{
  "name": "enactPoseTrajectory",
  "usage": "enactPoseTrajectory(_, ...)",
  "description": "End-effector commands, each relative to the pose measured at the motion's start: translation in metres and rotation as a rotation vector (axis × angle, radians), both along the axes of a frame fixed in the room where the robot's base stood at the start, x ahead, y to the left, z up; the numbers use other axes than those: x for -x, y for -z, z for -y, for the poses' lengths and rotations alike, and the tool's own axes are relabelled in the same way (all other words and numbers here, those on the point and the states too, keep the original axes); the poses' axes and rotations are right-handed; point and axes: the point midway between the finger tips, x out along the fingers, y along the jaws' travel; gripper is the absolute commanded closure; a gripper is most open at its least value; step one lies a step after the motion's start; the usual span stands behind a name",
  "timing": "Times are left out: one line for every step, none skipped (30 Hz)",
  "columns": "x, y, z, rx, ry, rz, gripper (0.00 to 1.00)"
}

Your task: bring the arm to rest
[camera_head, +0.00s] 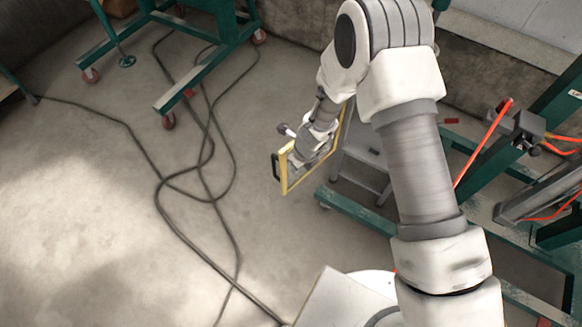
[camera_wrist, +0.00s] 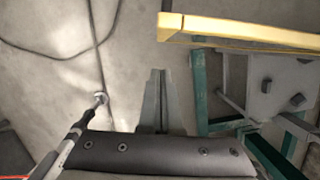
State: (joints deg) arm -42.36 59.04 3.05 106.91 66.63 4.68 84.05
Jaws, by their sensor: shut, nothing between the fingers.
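My arm reaches from the lower right of the head view up and then down to the middle. My gripper shows in the wrist view (camera_wrist: 158,75), with its two grey fingers together and nothing between them. Below the fingers the floor is bare. In the head view, my wrist is over a yellow frame with a black handle (camera_head: 284,172), and my fingers cannot be made out there. In the wrist view this yellow frame (camera_wrist: 240,32) lies to the upper right of my fingertips, apart from them.
A grey step stand (camera_head: 365,150) is beside the yellow frame. Green machine frames with orange hoses (camera_head: 485,145) fill the right. A green wheeled stand (camera_head: 195,70) is at the upper left. Black cables (camera_head: 160,205) cross the concrete floor, which is otherwise clear at left.

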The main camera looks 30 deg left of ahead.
Motion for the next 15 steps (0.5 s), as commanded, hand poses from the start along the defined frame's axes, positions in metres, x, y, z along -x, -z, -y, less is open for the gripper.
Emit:
enactPoseTrajectory(0.000, -0.020, 0.002, -0.002, -0.001, 0.004, 1.00)
enactPoseTrajectory(0.000, -0.028, 0.004, -0.002, 0.000, 0.004, 1.00)
enactPoseTrajectory(0.002, -0.037, 0.007, -0.001, 0.000, 0.003, 1.00)
enactPoseTrajectory(0.002, -0.044, 0.008, -0.002, 0.000, 0.003, 1.00)
enactPoseTrajectory(0.003, -0.051, 0.010, -0.001, 0.000, 0.003, 1.00)
enactPoseTrajectory(0.003, -0.059, 0.012, -0.001, 0.000, 0.002, 1.00)
enactPoseTrajectory(0.004, -0.065, 0.013, -0.001, 0.000, 0.003, 1.00)
enactPoseTrajectory(0.005, -0.070, 0.015, -0.002, -0.001, 0.002, 1.00)
enactPoseTrajectory(0.005, -0.076, 0.016, -0.001, -0.001, 0.001, 1.00)
enactPoseTrajectory(0.005, -0.080, 0.018, 0.000, 0.000, 0.002, 1.00)
enactPoseTrajectory(0.005, -0.084, 0.019, 0.000, 0.000, 0.002, 1.00)
enactPoseTrajectory(0.006, -0.088, 0.020, -0.001, 0.000, 0.001, 1.00)
enactPoseTrajectory(0.006, -0.091, 0.020, -0.001, 0.000, 0.001, 1.00)
enactPoseTrajectory(0.007, -0.093, 0.021, -0.001, 0.000, 0.000, 1.00)
enactPoseTrajectory(0.007, -0.095, 0.022, 0.000, 0.000, -0.001, 1.00)
